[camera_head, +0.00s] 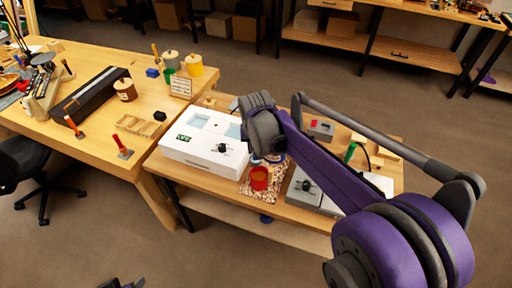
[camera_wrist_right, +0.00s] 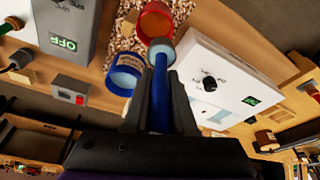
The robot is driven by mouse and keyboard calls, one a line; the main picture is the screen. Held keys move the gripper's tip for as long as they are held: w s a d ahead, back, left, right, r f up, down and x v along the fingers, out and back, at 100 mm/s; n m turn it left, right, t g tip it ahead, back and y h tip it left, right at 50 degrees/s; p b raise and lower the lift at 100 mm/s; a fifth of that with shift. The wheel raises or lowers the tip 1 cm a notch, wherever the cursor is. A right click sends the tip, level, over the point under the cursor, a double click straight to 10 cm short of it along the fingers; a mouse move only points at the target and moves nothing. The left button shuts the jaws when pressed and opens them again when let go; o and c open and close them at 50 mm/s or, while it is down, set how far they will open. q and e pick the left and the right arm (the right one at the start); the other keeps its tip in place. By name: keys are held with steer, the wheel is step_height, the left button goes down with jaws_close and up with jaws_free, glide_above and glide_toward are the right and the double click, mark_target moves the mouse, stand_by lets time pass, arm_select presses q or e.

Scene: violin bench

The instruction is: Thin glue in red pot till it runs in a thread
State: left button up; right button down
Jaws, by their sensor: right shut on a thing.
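The red pot (camera_head: 259,178) stands on a speckled mat on the low bench, and its open mouth shows in the right wrist view (camera_wrist_right: 153,22). A blue pot (camera_wrist_right: 124,72) with pale contents stands beside it, mostly hidden behind my arm in the head view. My right gripper (camera_wrist_right: 160,82) is shut on a blue-handled tool (camera_wrist_right: 160,95) with a small round, pale end. That end appears at the red pot's near rim; I cannot tell whether it touches. The glue's thickness cannot be made out. A dark piece at the bottom edge looks like my left gripper (camera_head: 122,284), mostly cut off.
A white box (camera_head: 205,140) with a knob and green display stands left of the pots. A grey box (camera_head: 304,187) with a knob stands right of them; its display reads OFF in the wrist view. The long bench (camera_head: 95,145) at left holds jars and tools.

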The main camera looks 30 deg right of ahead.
steer(key=shift+f+b, duration=0.3)
steer(key=shift+f, duration=0.4)
step_height(320, 180, down, 2)
steer(key=shift+d+f+b, duration=0.1)
steer(key=shift+f+b, duration=0.15)
steer(key=shift+b, duration=0.5)
steer(key=shift+s+d+r+y, duration=0.15)
steer(key=shift+d+y, duration=0.15)
steer(key=shift+y, duration=0.2)
steer(key=shift+s+d+t+y, duration=0.1)
steer(key=shift+d+t+y, duration=0.1)
steer(key=shift+t+y, duration=0.25)
arm_select(q)
step_height(320, 180, down, 8)
steer(key=s+b, duration=0.2)
steer(key=b, duration=0.2)
steer(key=shift+f+g+b, duration=0.25)
steer(key=shift+g+b, duration=0.05)
steer(key=shift+b, duration=0.05)
arm_select(e)
steer(key=t+y, duration=0.1)
steer(key=y, duration=0.1)
steer(key=d+f+m+t+y, duration=0.1)
steer(key=y, duration=0.1)
steer(key=d+f+t+y, duration=0.1)
steer(key=y, duration=0.2)
steer(key=shift+s, duration=0.4)
arm_select(q)
steer(key=shift+s, duration=0.1)
